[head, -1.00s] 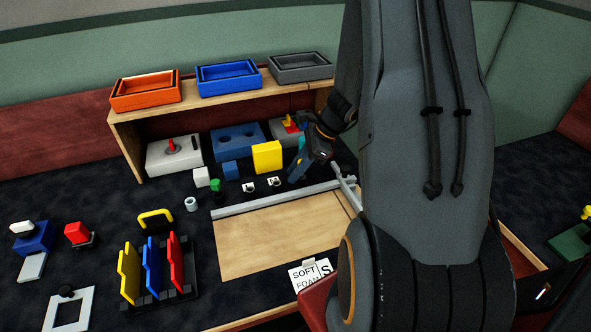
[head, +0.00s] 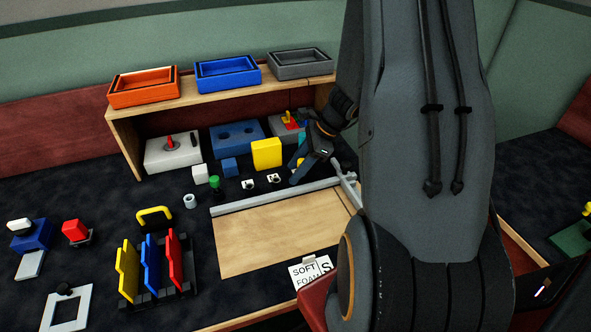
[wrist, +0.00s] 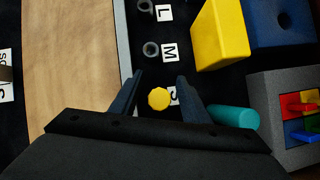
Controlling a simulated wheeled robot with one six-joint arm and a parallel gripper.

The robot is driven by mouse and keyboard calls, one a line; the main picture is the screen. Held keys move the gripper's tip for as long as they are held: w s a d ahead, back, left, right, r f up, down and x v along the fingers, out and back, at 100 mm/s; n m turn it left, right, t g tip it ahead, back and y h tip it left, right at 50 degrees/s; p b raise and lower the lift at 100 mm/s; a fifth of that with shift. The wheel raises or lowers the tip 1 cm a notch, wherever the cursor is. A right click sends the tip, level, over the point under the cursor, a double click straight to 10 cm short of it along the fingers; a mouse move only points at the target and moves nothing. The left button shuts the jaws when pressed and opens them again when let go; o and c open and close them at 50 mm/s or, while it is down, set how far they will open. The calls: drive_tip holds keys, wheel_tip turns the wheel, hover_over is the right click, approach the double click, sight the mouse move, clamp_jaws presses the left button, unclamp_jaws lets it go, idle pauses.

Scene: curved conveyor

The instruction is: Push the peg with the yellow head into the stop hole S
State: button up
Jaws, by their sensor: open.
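In the wrist view the yellow peg head (wrist: 159,98) lies between the spread fingers of my gripper (wrist: 160,79), with a visible gap on both sides. My gripper is open. A white label S (wrist: 173,95) shows partly behind the head, so the peg stands at the S place. The hole under it and the peg's shaft are hidden, so I cannot tell how deep it sits.
Grey rings by labels M (wrist: 150,49) and L (wrist: 145,6) lie in line with S. A teal cylinder (wrist: 235,116) is close to the right finger. A yellow block (wrist: 220,33) and a grey box with coloured parts (wrist: 285,110) stand further right. A wooden board (head: 280,235) lies in front.

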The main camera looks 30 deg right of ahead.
sight(301, 161)
drive_tip(key=v, duration=0.7)
drive_tip(key=shift+s, duration=0.1)
drive_tip(key=shift+r, duration=0.2)
